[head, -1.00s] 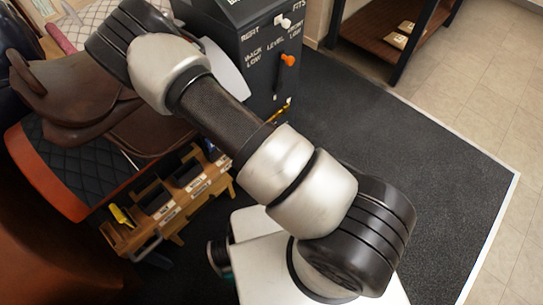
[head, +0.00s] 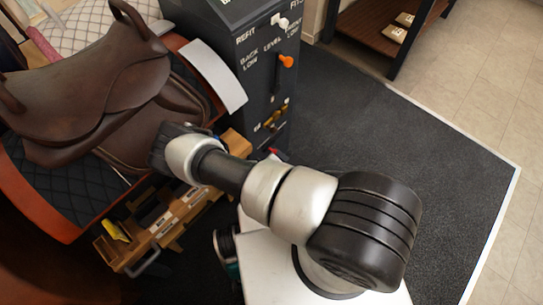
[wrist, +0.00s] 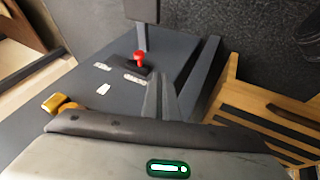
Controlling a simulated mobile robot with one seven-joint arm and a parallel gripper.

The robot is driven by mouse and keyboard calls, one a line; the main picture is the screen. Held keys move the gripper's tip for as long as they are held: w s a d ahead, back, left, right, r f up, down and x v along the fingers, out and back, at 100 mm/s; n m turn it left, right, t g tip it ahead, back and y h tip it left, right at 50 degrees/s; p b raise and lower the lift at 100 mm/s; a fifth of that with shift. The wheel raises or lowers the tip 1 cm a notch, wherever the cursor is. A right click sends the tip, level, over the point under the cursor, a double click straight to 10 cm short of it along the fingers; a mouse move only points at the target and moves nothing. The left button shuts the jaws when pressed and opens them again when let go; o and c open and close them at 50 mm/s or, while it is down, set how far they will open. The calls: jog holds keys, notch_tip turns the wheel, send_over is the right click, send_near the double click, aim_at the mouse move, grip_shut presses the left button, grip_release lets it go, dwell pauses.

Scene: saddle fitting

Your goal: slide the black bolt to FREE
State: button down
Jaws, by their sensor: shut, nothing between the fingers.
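The dark cabinet (head: 262,75) stands beyond my arm in the head view. In the wrist view, a black strip (wrist: 122,62) with a red knob (wrist: 139,57) lies on its grey panel; this looks like the black bolt. Small white labels (wrist: 133,78) sit beside it, too small to read, so its setting cannot be told. The red knob (head: 274,152) also shows low on the cabinet in the head view. My gripper (wrist: 163,78) is shut and empty, its fingers just below and right of the knob in the wrist view, apart from it. The fingers are hidden in the head view.
An orange lever (head: 286,61) and brass-coloured fittings (head: 271,119) are on the cabinet. A brown saddle (head: 95,85) sits at left, above a wooden rack (head: 150,235). The wooden rack also borders the right of the wrist view. Dark mat floor is clear at right.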

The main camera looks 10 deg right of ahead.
jog(key=shift+f, duration=0.1)
jog(key=w+d+f+b, duration=0.3)
jog(key=w+d+f, duration=0.1)
jog(key=w+f, duration=0.4)
jog(key=shift+d+f+b, duration=0.15)
jog(key=shift+f+b, duration=0.2)
jog(key=shift+b, duration=0.05)
